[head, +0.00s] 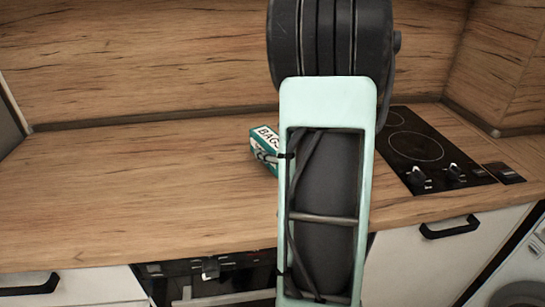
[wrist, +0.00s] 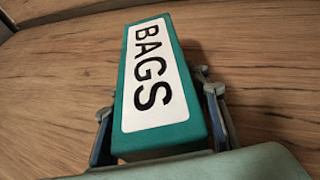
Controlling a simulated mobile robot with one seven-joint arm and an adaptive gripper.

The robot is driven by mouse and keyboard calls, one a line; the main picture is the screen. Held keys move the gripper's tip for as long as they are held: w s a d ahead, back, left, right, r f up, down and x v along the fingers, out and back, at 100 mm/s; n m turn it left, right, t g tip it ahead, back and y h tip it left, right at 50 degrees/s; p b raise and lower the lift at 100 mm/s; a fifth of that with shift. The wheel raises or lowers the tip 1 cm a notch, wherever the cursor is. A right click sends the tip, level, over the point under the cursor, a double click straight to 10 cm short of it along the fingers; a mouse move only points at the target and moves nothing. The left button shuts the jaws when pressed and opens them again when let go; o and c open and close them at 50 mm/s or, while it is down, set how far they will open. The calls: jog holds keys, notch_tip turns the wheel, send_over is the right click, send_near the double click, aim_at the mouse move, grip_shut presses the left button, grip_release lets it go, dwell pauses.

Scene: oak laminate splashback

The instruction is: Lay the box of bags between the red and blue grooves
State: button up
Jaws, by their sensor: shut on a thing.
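The box of bags (head: 264,141) is teal with a white label reading BAGS. In the head view it shows just left of my arm, over the middle of the wooden worktop, partly hidden by the arm. In the wrist view the box (wrist: 158,75) lies between the two fingers of my gripper (wrist: 160,118), one at each long side, and the gripper is shut on it. I cannot tell whether the box touches the worktop. I see no red or blue grooves in either view.
The worktop (head: 130,190) is bare to the left of the box. A black hob (head: 425,150) with knobs lies to the right. A wooden splashback (head: 140,60) rises behind. An oven (head: 210,280) and white cupboard fronts stand below the front edge.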

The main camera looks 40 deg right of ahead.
jog(key=shift+f, duration=0.25)
jog(key=shift+f, duration=0.15)
jog(key=o, duration=1.4)
